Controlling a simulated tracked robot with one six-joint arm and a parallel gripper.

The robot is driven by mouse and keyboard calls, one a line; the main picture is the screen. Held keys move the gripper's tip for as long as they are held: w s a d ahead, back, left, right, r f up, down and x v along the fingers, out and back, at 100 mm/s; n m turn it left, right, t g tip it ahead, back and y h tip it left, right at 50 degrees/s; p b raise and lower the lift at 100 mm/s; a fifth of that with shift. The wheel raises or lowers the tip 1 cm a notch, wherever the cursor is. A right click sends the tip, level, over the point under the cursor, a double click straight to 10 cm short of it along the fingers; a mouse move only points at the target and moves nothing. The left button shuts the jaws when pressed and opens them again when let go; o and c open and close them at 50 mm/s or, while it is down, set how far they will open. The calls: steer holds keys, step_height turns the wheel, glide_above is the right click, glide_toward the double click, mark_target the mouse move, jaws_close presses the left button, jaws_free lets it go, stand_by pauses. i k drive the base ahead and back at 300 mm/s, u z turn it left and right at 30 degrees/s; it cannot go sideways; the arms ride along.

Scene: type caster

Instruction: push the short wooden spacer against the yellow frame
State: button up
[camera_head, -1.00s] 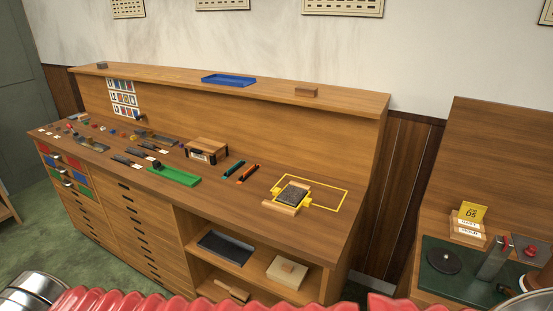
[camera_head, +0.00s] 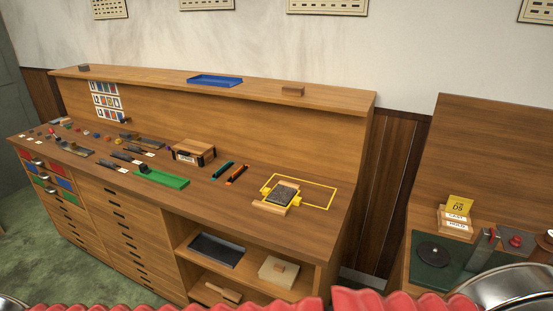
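The yellow frame (camera_head: 333,198) is a thin rectangular outline lying on the right part of the wooden bench top. A dark grey textured block (camera_head: 285,192) sits inside its left part, with small yellow pieces at its sides. A short light wooden bar (camera_head: 269,208), which looks like the spacer, lies along the near side of the dark block at the frame's front left. At this size I cannot tell whether the bar touches the frame or the block. My gripper is not in view.
Left of the frame lie an orange and black tool (camera_head: 237,175), a teal tool (camera_head: 222,170), a wooden box (camera_head: 193,151) and a green tray (camera_head: 161,179). Bare bench top lies in front of the bar. A second bench (camera_head: 432,277) stands at the right.

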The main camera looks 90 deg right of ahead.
mark_target(281, 182)
steer(key=i, duration=1.25)
steer(key=z, duration=2.85)
steer(key=i, duration=0.15)
steer(key=z, duration=0.3)
